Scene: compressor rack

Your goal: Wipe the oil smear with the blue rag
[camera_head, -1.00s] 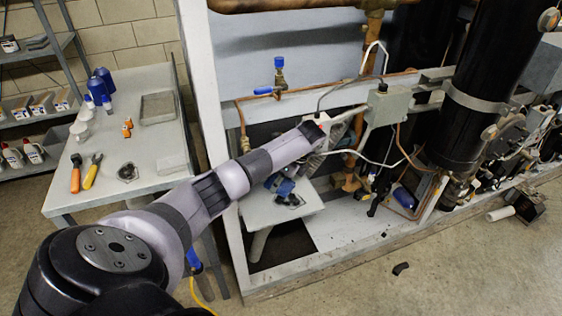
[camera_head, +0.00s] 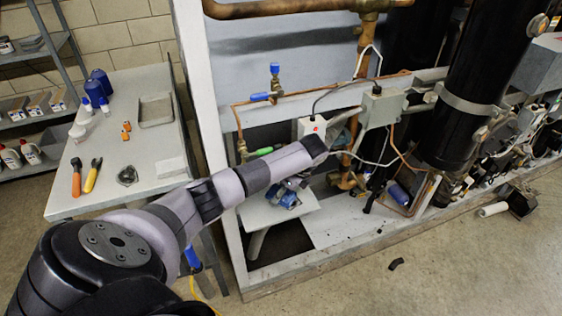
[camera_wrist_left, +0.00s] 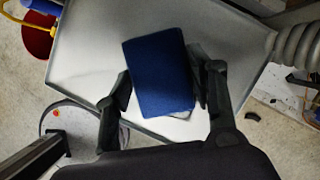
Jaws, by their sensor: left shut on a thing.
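The blue rag (camera_wrist_left: 160,72) is between the two fingers of my left gripper (camera_wrist_left: 163,88) in the left wrist view. It looks like a flat folded pad, over a pale grey plate (camera_wrist_left: 90,60). In the head view my left arm reaches into the rack frame, and the blue rag (camera_head: 288,199) shows low over the small pale plate (camera_head: 255,214). Whether the rag touches the plate is unclear. I cannot make out the oil smear; the rag and gripper cover part of the plate. My right gripper is not in view.
A grey junction box (camera_head: 384,106), copper pipes and cables crowd the space right of my arm. A rack post (camera_head: 203,100) stands beside it. A bench (camera_head: 150,160) with pliers (camera_head: 92,175) and a tray (camera_head: 156,109) is at left. A black scrap (camera_head: 396,263) lies on the floor.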

